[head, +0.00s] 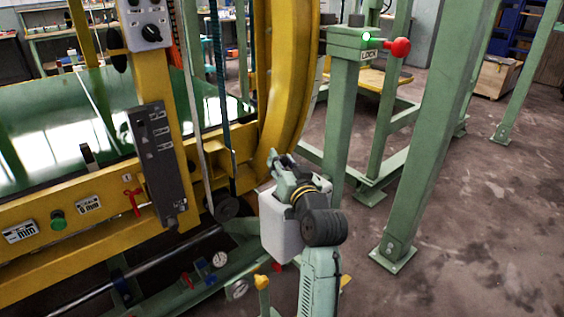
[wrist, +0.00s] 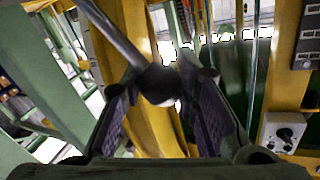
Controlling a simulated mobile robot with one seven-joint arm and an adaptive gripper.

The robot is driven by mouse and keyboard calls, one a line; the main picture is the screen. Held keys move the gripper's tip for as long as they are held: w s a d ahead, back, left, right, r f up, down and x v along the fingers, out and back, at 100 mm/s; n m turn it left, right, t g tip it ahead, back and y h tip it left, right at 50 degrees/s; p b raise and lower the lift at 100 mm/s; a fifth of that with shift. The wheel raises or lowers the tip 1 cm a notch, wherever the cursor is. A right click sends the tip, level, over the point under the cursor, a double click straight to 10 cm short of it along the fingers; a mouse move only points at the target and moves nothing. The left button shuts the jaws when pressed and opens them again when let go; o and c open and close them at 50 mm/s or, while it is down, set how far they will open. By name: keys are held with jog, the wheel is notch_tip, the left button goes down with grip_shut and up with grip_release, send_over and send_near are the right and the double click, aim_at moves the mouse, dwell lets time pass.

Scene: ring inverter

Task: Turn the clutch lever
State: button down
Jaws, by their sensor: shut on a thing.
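In the wrist view a dark round knob (wrist: 159,86) on a slanting grey rod (wrist: 115,35) sits between the fingers of my gripper (wrist: 162,76); it appears to be the clutch lever. The fingers stand at either side of the knob, and my gripper is shut on it. The rod runs up and left out of the wrist view. In the head view my gripper (head: 275,158) is beside the lower part of the yellow ring. I cannot make out the knob and rod there, and the lever's pivot is hidden.
The yellow ring (head: 287,95) rises just behind my gripper. A green post with a red-knobbed lever (head: 399,47) and a lit green lamp (head: 367,37) stands to the right. A dark panel (head: 158,155) hangs at left. A yellow-knobbed lever (head: 261,282) is low down.

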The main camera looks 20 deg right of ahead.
jog(key=shift+w+d+r+m+p, duration=0.25)
jog(key=shift+r+m+p, duration=0.3)
jog(key=shift+p, duration=0.6)
jog(key=d+m+p, duration=0.1)
jog(key=d+m+g+p, duration=0.1)
jog(key=p, duration=0.1)
jog(key=w+d+r+m+p, duration=0.1)
jog(key=p, duration=0.1)
jog(key=shift+d+g+y, duration=0.15)
jog(key=shift+g+y, duration=0.15)
jog(key=shift+w+d+f+m+p, duration=0.15)
jog(key=shift+d+f+m+p, duration=0.2)
jog(key=shift+d+m+p, duration=0.25)
jog(key=shift+a, duration=0.1)
jog(key=c, duration=1.2)
grip_release()
